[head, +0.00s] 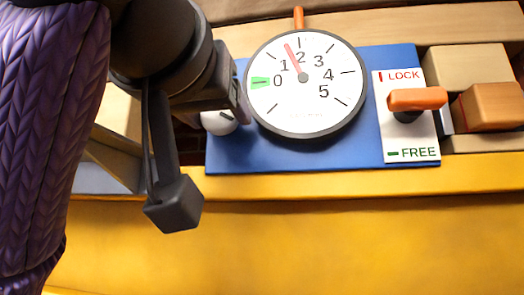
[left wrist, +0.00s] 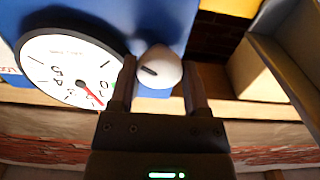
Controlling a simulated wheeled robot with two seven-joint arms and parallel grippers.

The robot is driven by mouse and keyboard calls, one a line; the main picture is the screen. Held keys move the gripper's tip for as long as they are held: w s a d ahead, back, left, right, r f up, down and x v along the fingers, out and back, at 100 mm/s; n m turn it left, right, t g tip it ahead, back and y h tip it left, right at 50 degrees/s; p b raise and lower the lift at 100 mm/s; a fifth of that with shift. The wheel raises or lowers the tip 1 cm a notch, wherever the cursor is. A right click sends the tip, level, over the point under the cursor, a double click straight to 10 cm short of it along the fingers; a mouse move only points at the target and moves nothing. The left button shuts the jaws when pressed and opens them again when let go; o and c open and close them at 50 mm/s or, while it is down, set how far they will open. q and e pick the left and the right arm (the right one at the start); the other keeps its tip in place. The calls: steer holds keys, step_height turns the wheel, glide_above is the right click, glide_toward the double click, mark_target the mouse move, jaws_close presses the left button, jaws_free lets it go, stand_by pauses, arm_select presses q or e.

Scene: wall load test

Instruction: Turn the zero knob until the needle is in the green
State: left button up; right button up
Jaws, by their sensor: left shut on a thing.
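The white zero knob (head: 218,123) sits on the blue panel (head: 285,158), just left of the round gauge (head: 330,110). My left gripper (head: 230,106) is shut on the knob. In the left wrist view the knob (left wrist: 160,66), with a dark mark, is between the two fingers (left wrist: 158,82). The gripper hides part of the knob in the head view. The red needle (head: 295,61) points up and left, between 1 and 2, clear of the green band (head: 260,83) at 0. My right gripper is not in view.
An orange lever (head: 417,99) lies level, nearer the LOCK mark than the FREE mark on a white plate (head: 412,133). Wooden blocks (head: 468,67) stand at the right. A yellow beam (head: 300,187) runs below the panel.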

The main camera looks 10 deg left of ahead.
arm_select(q)
steer(key=shift+d+f+n+b, duration=0.1)
steer(key=shift+n+b, duration=1.15)
steer(key=shift+n, duration=0.45)
steer(key=n+b, duration=0.1)
steer(key=n, duration=0.2)
steer(key=shift+n+b, duration=0.3)
steer(key=n+b, duration=0.1)
steer(key=n, duration=0.2)
steer(key=shift+d+n, duration=0.1)
steer(key=shift+n, duration=0.2)
steer(key=shift+r+n, duration=0.2)
steer(key=shift+n, duration=2)
steer(key=o, duration=1)
steer(key=shift+o, duration=1.4)
steer(key=shift+s, duration=0.2)
